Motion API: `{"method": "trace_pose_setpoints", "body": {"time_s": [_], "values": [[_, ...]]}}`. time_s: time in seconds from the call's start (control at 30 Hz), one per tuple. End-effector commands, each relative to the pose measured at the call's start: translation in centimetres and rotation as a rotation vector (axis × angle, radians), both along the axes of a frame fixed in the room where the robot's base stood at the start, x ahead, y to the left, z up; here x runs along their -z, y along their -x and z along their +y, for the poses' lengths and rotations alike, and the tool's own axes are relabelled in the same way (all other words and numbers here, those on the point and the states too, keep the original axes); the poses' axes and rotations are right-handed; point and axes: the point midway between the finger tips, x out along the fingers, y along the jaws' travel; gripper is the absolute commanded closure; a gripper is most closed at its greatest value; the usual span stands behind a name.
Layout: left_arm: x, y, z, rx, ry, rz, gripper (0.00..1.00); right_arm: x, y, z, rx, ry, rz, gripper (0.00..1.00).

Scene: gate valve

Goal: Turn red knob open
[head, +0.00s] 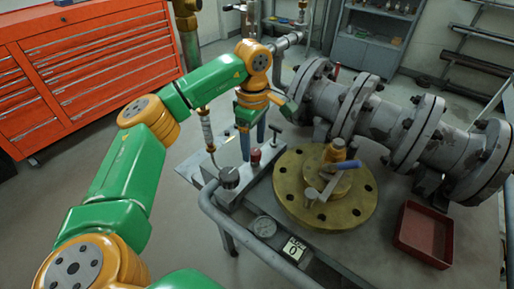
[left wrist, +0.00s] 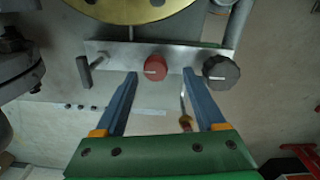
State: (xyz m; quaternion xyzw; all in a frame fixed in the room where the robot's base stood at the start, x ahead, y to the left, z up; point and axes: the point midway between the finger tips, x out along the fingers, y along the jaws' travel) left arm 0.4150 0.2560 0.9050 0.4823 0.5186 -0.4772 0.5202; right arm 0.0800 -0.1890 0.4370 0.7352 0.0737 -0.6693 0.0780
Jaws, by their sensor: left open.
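The red knob (head: 256,156) sits on a metal bar at the bench's left edge. In the left wrist view the red knob (left wrist: 155,67) is round, with a pale mark on its face. My left gripper (head: 253,140) points down from above at the red knob. In the left wrist view my left gripper (left wrist: 160,77) is open, with a blue finger to each side of the knob's line and the knob just beyond the tips. I cannot tell any contact. My right gripper is out of view.
A black knob (left wrist: 221,72) stands right of the red one, and a T-handle (left wrist: 84,72) stands left. A brass flange (head: 290,199) with a blue-handled valve, a grey flanged pipe (head: 385,125) and a red tray (head: 424,234) crowd the bench. A red tool cabinet (head: 95,60) stands behind.

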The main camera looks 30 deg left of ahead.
Motion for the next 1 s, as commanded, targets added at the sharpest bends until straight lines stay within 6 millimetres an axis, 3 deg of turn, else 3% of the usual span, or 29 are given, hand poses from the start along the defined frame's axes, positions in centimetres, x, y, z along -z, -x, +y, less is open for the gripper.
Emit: {"method": "trace_pose_setpoints", "body": {"time_s": [0.13,0.37,0.4,0.67,1.0], "values": [[1.9,0.0,0.0,0.001,0.000,0.001,0.28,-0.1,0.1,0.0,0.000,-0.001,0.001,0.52],[2.2,-0.1,-0.1,0.001,0.002,-0.002,0.28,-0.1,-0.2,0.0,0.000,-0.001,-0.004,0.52],[2.2,-0.1,-0.1,0.001,0.002,-0.002,0.31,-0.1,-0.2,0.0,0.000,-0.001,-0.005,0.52],[2.2,0.0,-0.1,0.001,0.002,-0.001,1.00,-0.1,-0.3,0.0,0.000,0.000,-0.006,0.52],[2.1,0.0,-0.1,-0.040,0.003,0.000,1.00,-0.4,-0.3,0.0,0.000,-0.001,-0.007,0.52]]}}
